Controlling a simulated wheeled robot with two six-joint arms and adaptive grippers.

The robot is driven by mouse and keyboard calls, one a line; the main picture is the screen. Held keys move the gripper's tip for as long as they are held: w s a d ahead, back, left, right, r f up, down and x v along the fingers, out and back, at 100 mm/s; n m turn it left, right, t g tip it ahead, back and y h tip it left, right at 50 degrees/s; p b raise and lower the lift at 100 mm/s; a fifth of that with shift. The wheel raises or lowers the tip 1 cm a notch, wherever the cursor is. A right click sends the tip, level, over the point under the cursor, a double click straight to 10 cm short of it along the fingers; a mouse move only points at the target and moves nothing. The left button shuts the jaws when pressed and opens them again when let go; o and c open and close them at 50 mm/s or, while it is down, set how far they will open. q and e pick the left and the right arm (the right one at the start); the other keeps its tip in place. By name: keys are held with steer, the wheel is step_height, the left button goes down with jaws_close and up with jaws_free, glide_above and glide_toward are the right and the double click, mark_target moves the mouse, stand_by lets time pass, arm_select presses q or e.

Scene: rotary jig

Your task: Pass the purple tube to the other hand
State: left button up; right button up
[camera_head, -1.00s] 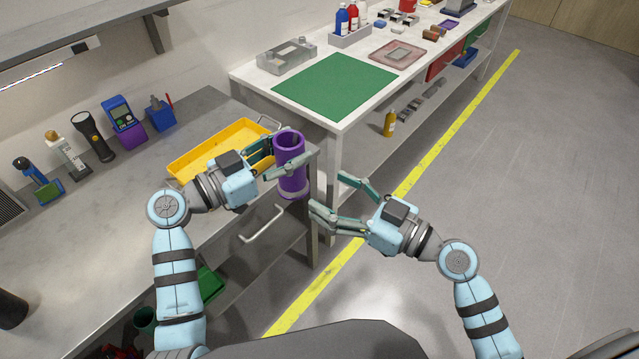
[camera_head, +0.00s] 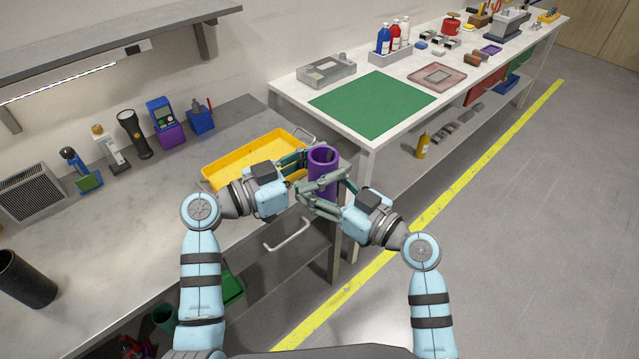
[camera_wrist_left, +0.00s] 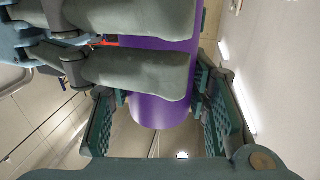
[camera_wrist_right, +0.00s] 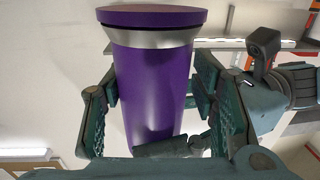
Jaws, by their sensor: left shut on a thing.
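The purple tube (camera_head: 323,166) stands upright in the air near the bench's right end, its open top facing up. It also shows in the right wrist view (camera_wrist_right: 152,85), with a silver band and purple rim at one end. My left gripper (camera_head: 309,170) is shut on the tube; its fingers lie on both sides of it in the left wrist view (camera_wrist_left: 160,112). My right gripper (camera_head: 326,188) is open, with its fingers around the tube below the left one's hold. A small gap shows beside the tube in the right wrist view.
A yellow tray (camera_head: 245,157) lies on the grey bench (camera_head: 130,225) just behind my left gripper. A drawer handle (camera_head: 288,235) sticks out below. A white table (camera_head: 357,148) with a green mat (camera_head: 372,103) stands behind the tube. Open floor lies to the right.

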steer(key=shift+a, duration=0.1)
steer(key=c, duration=0.5)
arm_select(q)
steer(key=o, duration=1.4)
steer(key=shift+c, duration=0.2)
arm_select(e)
steer(key=shift+c, duration=0.4)
